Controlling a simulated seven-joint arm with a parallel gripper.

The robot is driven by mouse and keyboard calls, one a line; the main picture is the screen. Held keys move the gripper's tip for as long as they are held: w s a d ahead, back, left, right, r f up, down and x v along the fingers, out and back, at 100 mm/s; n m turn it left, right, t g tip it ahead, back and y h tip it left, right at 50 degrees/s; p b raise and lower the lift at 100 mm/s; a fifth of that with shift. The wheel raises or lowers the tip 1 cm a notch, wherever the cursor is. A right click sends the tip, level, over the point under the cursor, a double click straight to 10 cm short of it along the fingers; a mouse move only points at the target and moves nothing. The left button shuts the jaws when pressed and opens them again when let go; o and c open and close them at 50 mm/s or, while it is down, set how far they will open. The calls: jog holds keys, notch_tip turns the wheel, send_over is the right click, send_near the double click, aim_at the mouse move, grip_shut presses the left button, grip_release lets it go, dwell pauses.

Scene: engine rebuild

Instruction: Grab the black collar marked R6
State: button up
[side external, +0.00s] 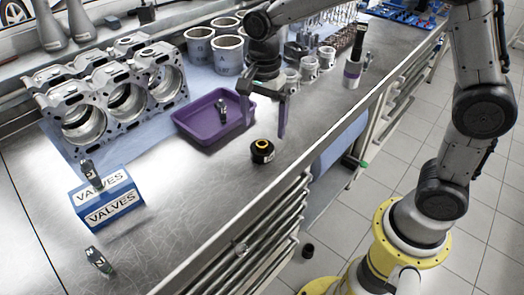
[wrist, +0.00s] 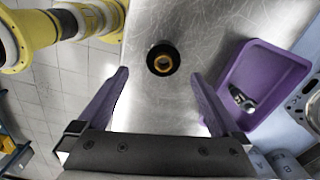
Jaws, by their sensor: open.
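A short black collar (side external: 263,151) with a gold-coloured inner ring stands on the bare metal bench near its front edge. It carries a pale marking that is too small to read. In the wrist view, the collar (wrist: 162,68) lies beyond the fingertips, roughly centred between them. My gripper (side external: 264,128) hangs just behind and above the collar, its two purple fingers spread wide with nothing between them. In the wrist view, my gripper (wrist: 160,74) is also open and empty.
A purple tray (side external: 185,122) holding a small metal part is close to the gripper's left. A blue VALVES box (side external: 107,203), an engine block (side external: 100,98) and several cylinder liners (side external: 199,50) stand farther off. A small black piece (side external: 308,250) lies on the floor.

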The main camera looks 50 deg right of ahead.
aim_at(262, 143)
jog(key=shift+w+d+f, duration=0.1)
jog(key=shift+w+f, duration=0.1)
jog(key=shift+f, duration=1.75)
jog(key=shift+w+d+f, duration=0.1)
jog(key=shift+w+f, duration=0.05)
jog(key=shift+f, duration=1.8)
jog(key=shift+r, duration=0.1)
grip_shut()
